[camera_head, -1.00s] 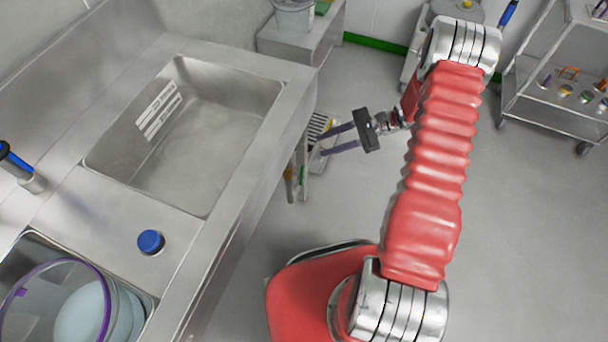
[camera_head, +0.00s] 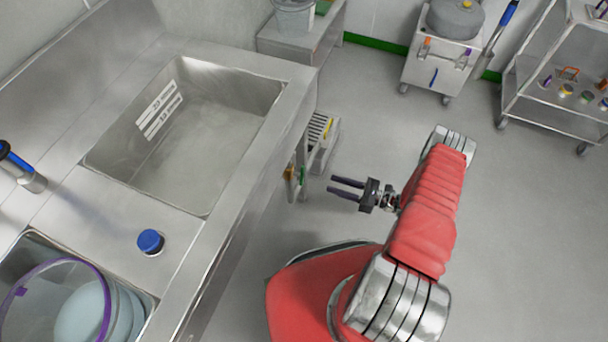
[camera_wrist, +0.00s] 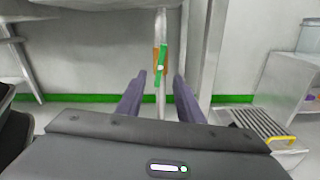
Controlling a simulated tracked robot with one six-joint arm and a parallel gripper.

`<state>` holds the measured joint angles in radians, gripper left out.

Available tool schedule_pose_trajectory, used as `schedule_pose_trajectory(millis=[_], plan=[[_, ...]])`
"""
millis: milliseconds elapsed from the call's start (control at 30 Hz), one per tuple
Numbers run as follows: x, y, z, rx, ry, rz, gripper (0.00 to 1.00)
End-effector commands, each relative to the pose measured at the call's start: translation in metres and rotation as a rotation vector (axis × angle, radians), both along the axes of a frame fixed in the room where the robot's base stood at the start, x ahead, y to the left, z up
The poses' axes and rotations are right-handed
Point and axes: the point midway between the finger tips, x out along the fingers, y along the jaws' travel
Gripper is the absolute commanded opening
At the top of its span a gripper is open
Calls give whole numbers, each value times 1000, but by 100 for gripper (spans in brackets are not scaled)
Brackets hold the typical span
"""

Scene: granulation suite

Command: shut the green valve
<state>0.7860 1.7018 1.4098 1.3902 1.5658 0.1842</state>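The green valve (camera_wrist: 162,54) is on a thin vertical pipe below the sink. Its green handle runs nearly along the pipe, slightly tilted, with an orange part behind it. In the head view the valve (camera_head: 301,175) is a small green patch beside the sink's front legs, partly hidden by the counter edge. My gripper (camera_head: 332,186) is open and empty, to the right of the valve and pointing at it. In the wrist view the valve shows between and beyond the two dark fingers of my gripper (camera_wrist: 159,77), apart from them.
The steel sink counter (camera_head: 240,215) overhangs the pipe on the left. A grated step stool (camera_wrist: 262,125) stands to the right of the valve in the wrist view. A trolley (camera_head: 440,72) and a shelf rack (camera_head: 550,115) stand farther back. The floor between is clear.

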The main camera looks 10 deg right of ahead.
Motion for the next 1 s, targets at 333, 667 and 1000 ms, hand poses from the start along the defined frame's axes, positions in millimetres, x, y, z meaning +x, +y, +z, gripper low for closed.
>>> schedule_pose_trajectory(millis=[333, 667, 1000], plan=[[-4, 0, -8, 18, 6, -24, 34], [2, 8, -8, 18, 7, -21, 34], [27, 42, -8, 17, 7, -20, 34]])
